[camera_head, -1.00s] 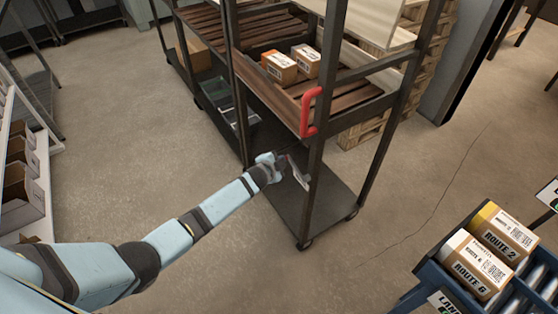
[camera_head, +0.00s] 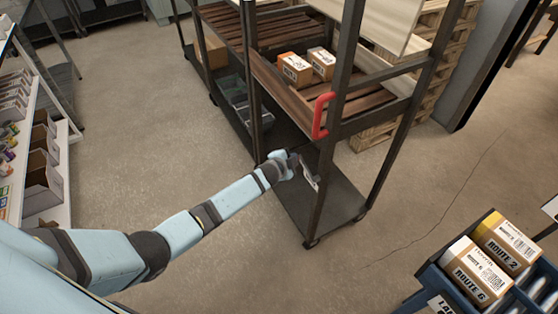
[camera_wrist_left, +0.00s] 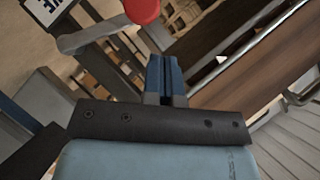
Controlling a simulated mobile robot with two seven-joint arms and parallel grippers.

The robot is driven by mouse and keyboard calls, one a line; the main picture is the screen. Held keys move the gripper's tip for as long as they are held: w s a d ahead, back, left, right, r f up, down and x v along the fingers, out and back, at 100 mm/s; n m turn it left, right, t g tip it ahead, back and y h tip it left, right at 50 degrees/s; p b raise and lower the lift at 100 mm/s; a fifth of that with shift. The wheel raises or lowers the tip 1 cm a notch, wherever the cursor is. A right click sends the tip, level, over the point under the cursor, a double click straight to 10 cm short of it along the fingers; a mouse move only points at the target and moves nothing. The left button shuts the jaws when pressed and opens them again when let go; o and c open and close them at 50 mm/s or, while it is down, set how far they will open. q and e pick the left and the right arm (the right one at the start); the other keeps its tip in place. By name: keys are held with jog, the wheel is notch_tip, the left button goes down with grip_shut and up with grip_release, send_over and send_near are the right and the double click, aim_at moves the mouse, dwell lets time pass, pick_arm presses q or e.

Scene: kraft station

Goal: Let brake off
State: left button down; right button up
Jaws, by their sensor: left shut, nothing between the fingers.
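The dark-framed cart (camera_head: 333,160) with wooden slatted shelves stands on casters, and a red handle (camera_head: 321,115) is fixed to its near corner post. My left gripper (camera_head: 299,166) is below that handle, beside the post, near a small pale plate (camera_head: 309,175). In the left wrist view its blue fingers (camera_wrist_left: 165,78) are shut with nothing between them. A red rounded knob (camera_wrist_left: 142,10) shows just beyond the fingertips, close to a grey lever-like bar (camera_wrist_left: 90,38). I cannot tell whether the fingers touch either. My right gripper is not in view.
Two cartons (camera_head: 295,68) sit on the cart's shelf. A blue bin (camera_head: 436,280) with labelled route boxes stands at lower right. White shelving (camera_head: 58,185) with boxes is at left. Wooden pallets (camera_head: 383,128) are stacked behind the cart. The floor between is clear.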

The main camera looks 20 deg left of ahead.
pick_arm(q)
jog(key=w+a+r+v, duration=0.1)
jog(key=v, duration=0.9)
jog(key=shift+s+r, duration=0.2)
jog(key=shift+r, duration=0.3)
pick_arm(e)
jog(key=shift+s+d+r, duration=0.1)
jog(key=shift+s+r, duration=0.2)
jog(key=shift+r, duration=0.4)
pick_arm(q)
jog(key=shift+d, duration=0.1)
jog(key=s+d+r+n+p, duration=0.1)
jog(key=s+d+n, duration=0.1)
jog(key=s, duration=0.8)
jog(key=s+d+r+n+g+p, duration=0.1)
jog(key=s+n, duration=0.3)
jog(key=s, duration=0.7)
jog(key=s+d+r+n+g+h+p, duration=0.1)
jog(key=s+d+n+p, duration=0.2)
jog(key=s, duration=0.8)
jog(key=shift+d+n, duration=0.2)
jog(key=shift+n, duration=0.1)
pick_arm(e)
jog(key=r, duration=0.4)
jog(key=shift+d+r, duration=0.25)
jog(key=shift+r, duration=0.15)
